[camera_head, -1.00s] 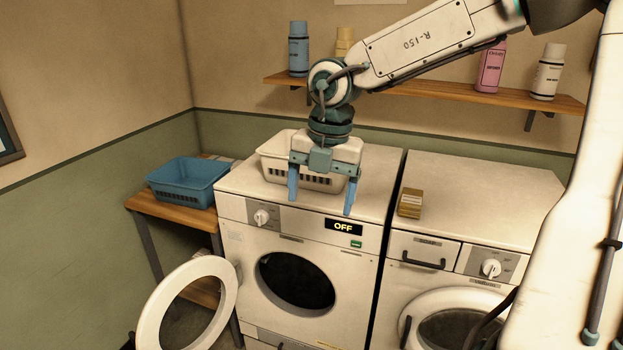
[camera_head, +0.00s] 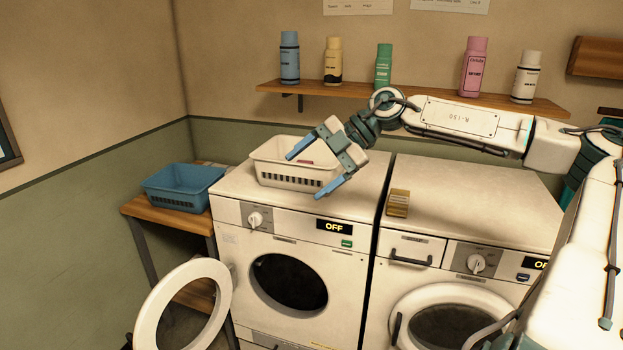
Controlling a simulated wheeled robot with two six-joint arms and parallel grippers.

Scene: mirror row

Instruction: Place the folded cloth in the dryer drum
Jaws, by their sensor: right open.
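The dryer (camera_head: 225,205) is the left machine, its display reading OFF. Its round door (camera_head: 150,318) stands open to the left, and the drum opening (camera_head: 288,283) is dark, with no cloth visible inside. A white basket (camera_head: 270,172) stands on the dryer top. A small reddish patch (camera_head: 305,162) shows inside it behind my fingers; I cannot tell whether it is the folded cloth. My right gripper (camera_head: 304,177) is open and empty, tilted, with its blue fingertips pointing left at the basket's right front side. My left gripper is not in view.
A washer (camera_head: 480,205) stands right of the dryer, with a small brown box (camera_head: 398,202) on top. A blue basket (camera_head: 180,190) sits on a wooden side table (camera_head: 150,211). A wall shelf (camera_head: 420,97) with several bottles runs behind my right arm.

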